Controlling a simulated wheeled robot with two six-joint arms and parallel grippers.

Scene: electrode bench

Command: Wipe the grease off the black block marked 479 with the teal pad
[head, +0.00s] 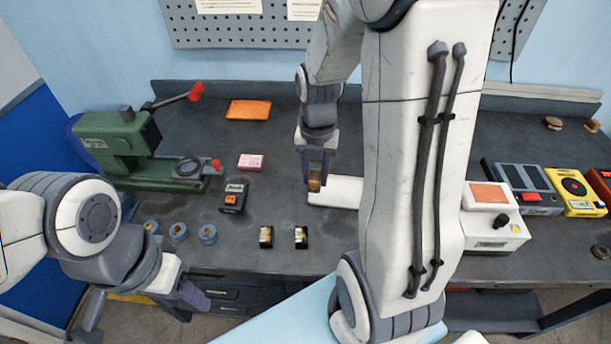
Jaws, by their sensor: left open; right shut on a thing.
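Two small black blocks with tan, whitish smeared faces, a left one (266,238) and a right one (301,238), stand apart near the bench's front edge. No marking on them is readable. My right gripper (316,178) points down above the bench behind them, shut on a small brownish block (315,184); its marking cannot be read. My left gripper (190,300) is open and empty, low in front of the bench's front edge at the left. I do not make out a teal pad in the head view.
A green press (115,140) stands at the back left. Several blue rings (179,232) sit at the front left. A white box (493,230) stands right of my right arm.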

